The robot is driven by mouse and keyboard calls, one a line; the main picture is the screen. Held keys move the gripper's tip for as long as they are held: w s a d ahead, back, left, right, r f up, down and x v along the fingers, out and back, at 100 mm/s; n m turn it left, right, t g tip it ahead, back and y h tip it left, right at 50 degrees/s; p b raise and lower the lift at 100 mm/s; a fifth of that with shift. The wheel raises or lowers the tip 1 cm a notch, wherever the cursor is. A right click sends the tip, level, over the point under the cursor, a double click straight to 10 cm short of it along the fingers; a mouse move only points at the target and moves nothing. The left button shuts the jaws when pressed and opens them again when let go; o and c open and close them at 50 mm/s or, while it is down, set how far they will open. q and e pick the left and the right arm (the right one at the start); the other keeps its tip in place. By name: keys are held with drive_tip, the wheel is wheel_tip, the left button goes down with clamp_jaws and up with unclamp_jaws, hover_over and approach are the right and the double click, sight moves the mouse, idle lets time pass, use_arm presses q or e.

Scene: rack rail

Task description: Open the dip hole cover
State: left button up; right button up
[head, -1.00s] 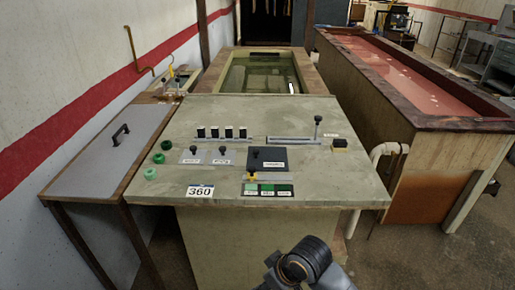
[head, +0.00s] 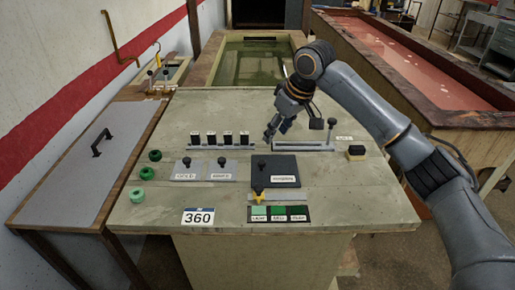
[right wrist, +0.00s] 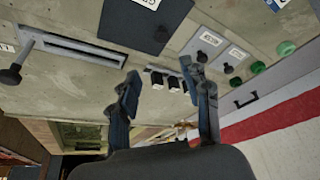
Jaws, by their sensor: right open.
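On the grey-green panel top (head: 320,198) lies a dark square cover (head: 285,166) with a small black knob and a white label too small to read. Two smaller grey plates, one on the left (head: 183,177) and one on the right (head: 216,176), each have a black knob; I cannot tell from the labels which is the dip hole cover. My right gripper (head: 275,127) is open and empty above the panel, behind the dark cover. In the right wrist view its two fingers (right wrist: 165,88) are spread, with the dark cover (right wrist: 147,22) beyond them. My left gripper is not in view.
A slotted rail with an upright lever (head: 329,133) is right of my gripper. Several black-and-white blocks (head: 228,138) stand to its left. Green knobs (head: 147,173) line the left edge. A liquid-filled tank (head: 255,62) is behind.

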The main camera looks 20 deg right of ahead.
drive_tip(key=p, duration=0.1)
approach(262, 162)
drive_tip(key=f, duration=0.1)
drive_tip(key=x, duration=0.2)
drive_tip(key=shift+w+a+f, duration=0.15)
drive_tip(key=shift+w, duration=0.1)
drive_tip(key=p+x, duration=0.1)
drive_tip(key=x, duration=0.2)
drive_tip(key=shift+w+f, duration=0.15)
drive_tip(key=shift+f, duration=0.15)
drive_tip(key=shift+w+a+f, duration=0.1)
drive_tip(key=shift+f, duration=0.2)
drive_tip(key=shift+w+f, duration=0.1)
drive_tip(key=shift+f, duration=0.2)
drive_tip(key=shift+c, duration=1.1)
drive_tip(key=c, duration=0.7)
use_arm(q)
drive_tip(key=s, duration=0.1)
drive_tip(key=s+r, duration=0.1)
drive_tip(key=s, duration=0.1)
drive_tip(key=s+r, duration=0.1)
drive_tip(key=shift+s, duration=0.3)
use_arm(e)
clamp_jaws()
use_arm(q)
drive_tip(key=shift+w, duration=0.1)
